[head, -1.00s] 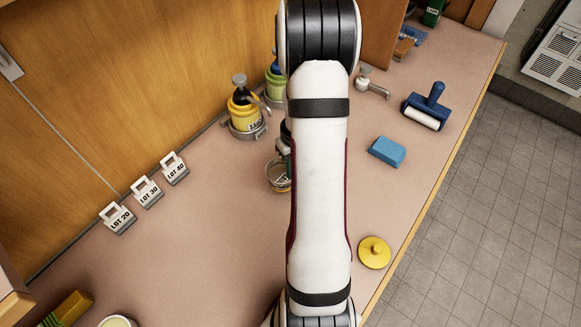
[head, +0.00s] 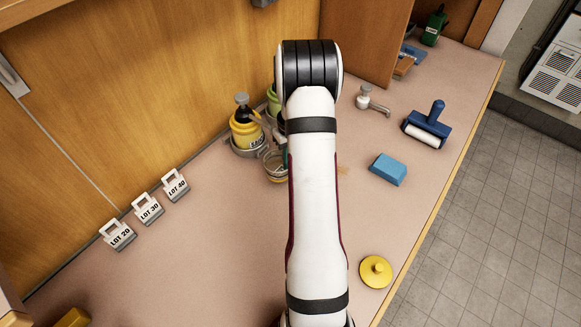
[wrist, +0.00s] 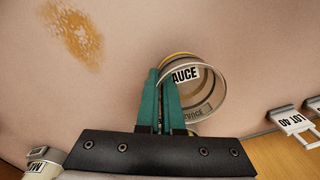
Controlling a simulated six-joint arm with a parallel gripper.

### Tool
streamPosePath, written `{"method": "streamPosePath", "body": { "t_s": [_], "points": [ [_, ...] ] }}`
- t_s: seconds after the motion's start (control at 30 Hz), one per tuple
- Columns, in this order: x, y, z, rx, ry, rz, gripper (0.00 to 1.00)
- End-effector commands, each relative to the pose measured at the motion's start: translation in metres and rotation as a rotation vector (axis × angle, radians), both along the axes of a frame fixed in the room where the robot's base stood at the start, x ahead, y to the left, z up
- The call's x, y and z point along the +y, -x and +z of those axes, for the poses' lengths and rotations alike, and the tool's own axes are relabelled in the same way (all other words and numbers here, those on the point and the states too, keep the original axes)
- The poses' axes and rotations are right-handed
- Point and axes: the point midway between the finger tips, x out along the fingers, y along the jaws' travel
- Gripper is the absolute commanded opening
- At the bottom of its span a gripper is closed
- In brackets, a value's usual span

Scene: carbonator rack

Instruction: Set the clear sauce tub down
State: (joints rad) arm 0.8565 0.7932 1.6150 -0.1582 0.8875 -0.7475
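The clear sauce tub (head: 273,164) is a see-through round cup beside the yellow pump bottle. In the wrist view the tub (wrist: 208,103) shows its open mouth, a yellowish far rim and a "SAUCE" label. My gripper (wrist: 165,82) has teal fingers closed together at the tub's left wall, pinching it. In the head view my arm hides most of the gripper. I cannot tell whether the tub's base touches the counter (head: 215,220).
A yellow pump bottle (head: 245,137) in a grey holder stands close left of the tub, a green one (head: 272,100) behind. Tags LOT 20 (head: 118,235), LOT 30 and LOT 40 line the wall. A brown stain (wrist: 75,32) marks the counter. A blue sponge (head: 388,169) lies right.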

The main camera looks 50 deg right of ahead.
Motion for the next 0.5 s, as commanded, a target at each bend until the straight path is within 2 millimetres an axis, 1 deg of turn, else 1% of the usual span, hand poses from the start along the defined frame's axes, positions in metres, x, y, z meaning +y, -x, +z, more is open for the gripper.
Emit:
{"method": "streamPosePath", "body": {
  "t_s": [0.5],
  "points": [
    [-0.030,-0.032,0.000,-0.001,0.000,0.001,0.00]
  ]
}}
